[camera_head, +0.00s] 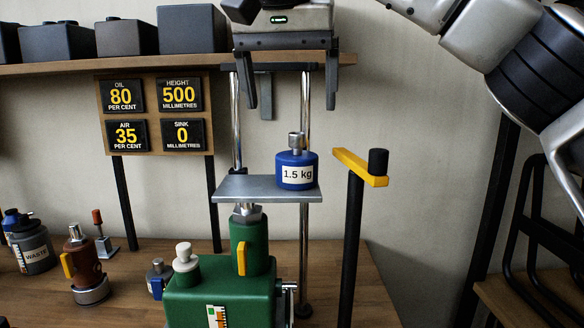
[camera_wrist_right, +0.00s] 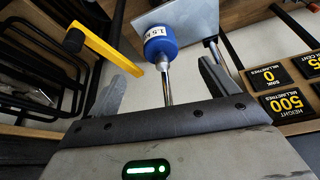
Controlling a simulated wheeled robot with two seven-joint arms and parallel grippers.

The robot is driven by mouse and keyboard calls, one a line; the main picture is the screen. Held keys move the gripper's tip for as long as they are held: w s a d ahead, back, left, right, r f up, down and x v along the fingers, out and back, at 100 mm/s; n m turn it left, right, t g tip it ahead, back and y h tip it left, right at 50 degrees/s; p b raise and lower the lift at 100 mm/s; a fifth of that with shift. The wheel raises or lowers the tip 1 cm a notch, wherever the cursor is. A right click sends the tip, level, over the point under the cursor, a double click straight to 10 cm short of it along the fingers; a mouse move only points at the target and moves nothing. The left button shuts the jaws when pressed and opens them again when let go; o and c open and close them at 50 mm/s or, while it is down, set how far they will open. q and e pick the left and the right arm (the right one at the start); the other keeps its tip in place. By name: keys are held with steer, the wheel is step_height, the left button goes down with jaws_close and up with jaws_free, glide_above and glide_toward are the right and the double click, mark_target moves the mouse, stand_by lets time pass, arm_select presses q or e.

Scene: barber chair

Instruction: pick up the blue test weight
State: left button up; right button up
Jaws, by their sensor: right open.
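The blue test weight (camera_head: 296,171), a short cylinder with a "1.5 kg" label and a grey knob on top, stands upright on the right part of a flat grey platform (camera_head: 240,187). My right gripper (camera_head: 292,106) is open and empty above it, fingers pointing down. In the right wrist view, the blue weight (camera_wrist_right: 160,44) lies beyond and between the open fingers of the gripper (camera_wrist_right: 160,70), apart from both. My left gripper is not in view.
A green jack unit (camera_head: 220,300) is under the platform, between chrome posts (camera_head: 304,235). A yellow bar (camera_head: 355,166) on a black post stands just right of the weight. A readout board (camera_head: 155,112) and a shelf (camera_head: 120,65) are behind left. Bottles stand lower left.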

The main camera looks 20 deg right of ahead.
mark_target(297, 155)
steer(key=x, duration=0.7)
steer(key=shift+d+f+b, duration=0.1)
steer(key=shift+f+b, duration=0.15)
steer(key=shift+b, duration=0.1)
steer(key=shift+w+x, duration=0.2)
steer(key=shift+x, duration=1.2)
steer(key=shift+w+x, duration=0.2)
steer(key=shift+x, duration=1.15)
steer(key=shift+d+r, duration=0.2)
jaws_close()
steer(key=shift+r, duration=0.25)
